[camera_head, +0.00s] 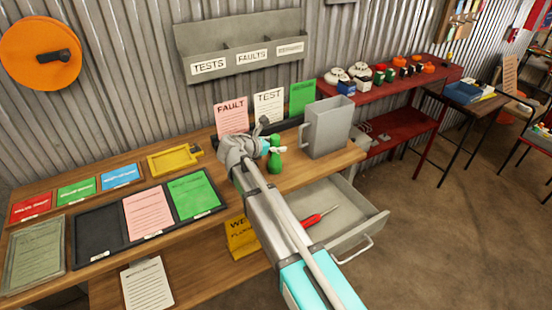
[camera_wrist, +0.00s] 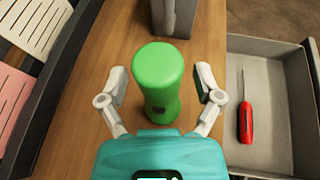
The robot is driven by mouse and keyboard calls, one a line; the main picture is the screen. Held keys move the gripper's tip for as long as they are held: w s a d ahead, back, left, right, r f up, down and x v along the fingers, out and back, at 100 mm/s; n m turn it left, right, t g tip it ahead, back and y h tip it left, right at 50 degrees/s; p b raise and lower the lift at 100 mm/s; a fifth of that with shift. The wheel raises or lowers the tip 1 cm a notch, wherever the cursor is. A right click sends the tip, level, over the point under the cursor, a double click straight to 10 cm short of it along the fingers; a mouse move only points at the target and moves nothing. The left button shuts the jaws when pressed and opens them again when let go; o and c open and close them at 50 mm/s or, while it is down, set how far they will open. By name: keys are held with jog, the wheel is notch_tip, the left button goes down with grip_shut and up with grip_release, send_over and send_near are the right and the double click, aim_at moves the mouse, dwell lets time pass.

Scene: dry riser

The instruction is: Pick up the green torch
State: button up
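The green torch (camera_wrist: 158,75) stands upright on the wooden bench, and in the wrist view it lies between the two fingers of my gripper (camera_wrist: 160,85). The fingers are open, one on each side, with a visible gap between each finger and the torch. In the head view the green torch (camera_head: 274,155) stands just right of my gripper (camera_head: 272,148), left of the grey jug. My arm hides part of the bench around it.
A grey jug (camera_head: 327,128) stands close behind the torch. An open drawer (camera_head: 358,212) holding a red screwdriver (camera_head: 318,217) juts out at the bench front. A black tray (camera_head: 98,231) with coloured sheets lies to the left. A yellow tray (camera_head: 172,160) sits further back.

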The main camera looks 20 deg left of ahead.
grip_shut()
jog(key=shift+r, duration=0.2)
dwell(0.3)
jog(key=shift+r+p, duration=0.75)
jog(key=shift+p, duration=0.15)
jog(key=s+a+r+p, duration=0.2)
jog(key=s+r+p, duration=0.9)
jog(key=s, duration=0.3)
